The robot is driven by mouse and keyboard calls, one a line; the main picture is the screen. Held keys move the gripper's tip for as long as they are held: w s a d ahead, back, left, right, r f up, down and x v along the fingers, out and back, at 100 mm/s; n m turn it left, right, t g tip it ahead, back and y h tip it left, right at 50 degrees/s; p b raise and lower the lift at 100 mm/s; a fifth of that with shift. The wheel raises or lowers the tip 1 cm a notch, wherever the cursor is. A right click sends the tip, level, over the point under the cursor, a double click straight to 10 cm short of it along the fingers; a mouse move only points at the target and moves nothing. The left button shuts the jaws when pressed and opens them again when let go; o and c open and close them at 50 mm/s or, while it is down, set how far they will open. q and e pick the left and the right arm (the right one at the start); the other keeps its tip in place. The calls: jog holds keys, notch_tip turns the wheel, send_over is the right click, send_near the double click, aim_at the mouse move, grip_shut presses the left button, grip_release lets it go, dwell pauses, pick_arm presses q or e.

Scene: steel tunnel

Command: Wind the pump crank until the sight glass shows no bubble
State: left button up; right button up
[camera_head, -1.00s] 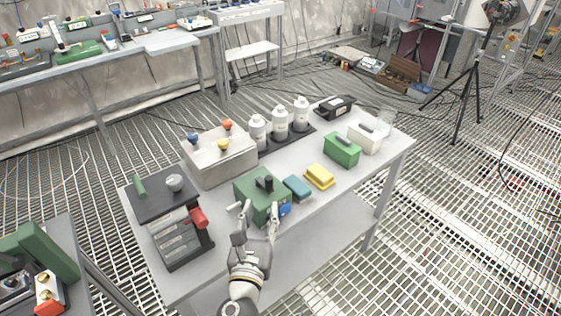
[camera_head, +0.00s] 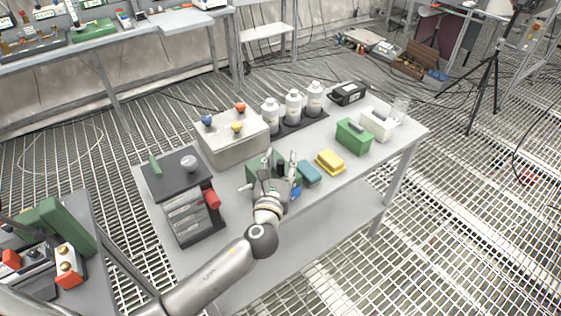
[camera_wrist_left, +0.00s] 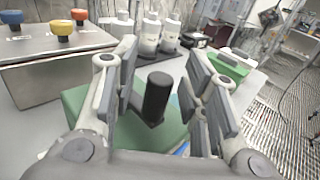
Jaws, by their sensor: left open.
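A green box (camera_head: 254,167) with a black upright crank grip on top stands near the front edge of the middle table; I take it as the pump. My left gripper (camera_head: 281,164) is over the box and hides much of it. In the left wrist view the black crank grip (camera_wrist_left: 157,98) stands upright between the open fingers (camera_wrist_left: 160,84), with gaps on both sides. The green box (camera_wrist_left: 145,136) shows below it. A blue part (camera_head: 296,191) is at the box's front right. I cannot make out a sight glass or bubble. My right gripper is not in view.
A teal block (camera_head: 310,173) and a yellow block (camera_head: 330,161) lie just right of the box. A metal box with coloured knobs (camera_head: 232,137) stands behind it. A dark drawer unit with a red handle (camera_head: 183,203) stands left. White bottles (camera_head: 293,106) stand behind.

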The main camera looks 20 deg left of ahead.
pick_arm(q)
jog(key=shift+c, duration=1.6)
grip_shut()
jog(key=shift+s+a+r+m+h+p, duration=0.15)
jog(key=shift+m+h+p, duration=0.2)
jog(key=shift+h, duration=0.3)
jog(key=shift+s+a+f+m+h+p, duration=0.1)
jog(key=shift+s+a+m+h+p, duration=0.1)
jog(key=shift+m+h, duration=0.35)
jog(key=shift+s+a+m+h, duration=0.1)
jog(key=shift+m+h, duration=0.6)
jog(key=shift+h, duration=0.6)
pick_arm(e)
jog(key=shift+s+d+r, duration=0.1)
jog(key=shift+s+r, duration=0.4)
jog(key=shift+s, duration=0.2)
pick_arm(q)
jog(key=shift+o, duration=1.6)
grip_release()
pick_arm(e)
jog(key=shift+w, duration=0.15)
